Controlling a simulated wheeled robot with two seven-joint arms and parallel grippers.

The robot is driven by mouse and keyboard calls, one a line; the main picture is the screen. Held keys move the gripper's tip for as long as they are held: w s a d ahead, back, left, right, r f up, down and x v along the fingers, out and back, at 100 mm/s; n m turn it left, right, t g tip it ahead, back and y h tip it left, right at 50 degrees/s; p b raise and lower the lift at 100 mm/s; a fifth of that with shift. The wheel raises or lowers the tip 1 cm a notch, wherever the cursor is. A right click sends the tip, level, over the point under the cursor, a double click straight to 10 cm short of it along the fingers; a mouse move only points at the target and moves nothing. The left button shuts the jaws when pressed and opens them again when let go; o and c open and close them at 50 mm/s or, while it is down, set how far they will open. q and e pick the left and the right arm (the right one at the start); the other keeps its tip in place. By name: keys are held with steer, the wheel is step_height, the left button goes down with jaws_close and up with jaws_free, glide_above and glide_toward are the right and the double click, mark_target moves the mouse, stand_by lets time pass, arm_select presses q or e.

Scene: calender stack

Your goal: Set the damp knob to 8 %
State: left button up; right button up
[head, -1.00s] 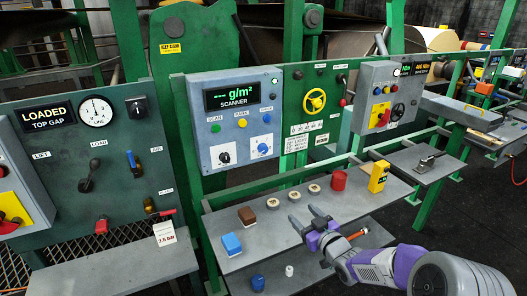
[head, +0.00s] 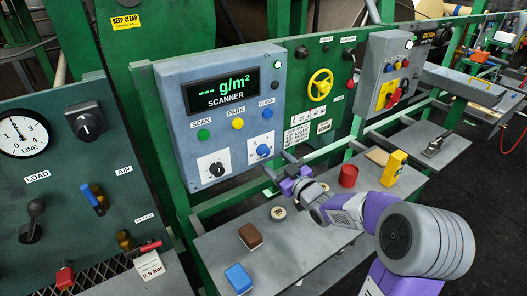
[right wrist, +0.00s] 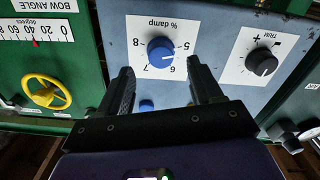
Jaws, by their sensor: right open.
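The blue damp knob (head: 263,150) sits on a white dial plate low on the grey scanner box. The knob also shows in the right wrist view (right wrist: 160,52), upside down, with 5, 6, 7 and 8 around it and "% damp" beside it. I cannot tell for certain which number its mark points to. My right gripper (head: 279,166) is open and empty, just below and in front of the knob in the head view. In the right wrist view its two fingers (right wrist: 160,68) stand either side of the knob's line, apart from it. My left gripper is not in view.
A black trim knob (head: 217,170) is beside the damp dial. Green, yellow and blue buttons (head: 238,124) sit above. A yellow handwheel (head: 320,83) is to the right. The shelf below holds a blue block (head: 238,278), a brown block (head: 250,236) and a red cup (head: 348,176).

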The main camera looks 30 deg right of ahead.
mark_target(266, 154)
steer(key=shift+w+a, duration=0.15)
steer(key=shift+w, duration=1.15)
steer(key=shift+w+a, duration=0.1)
steer(key=shift+w, duration=1.2)
steer(key=c, duration=1.1)
steer(key=shift+o, duration=0.2)
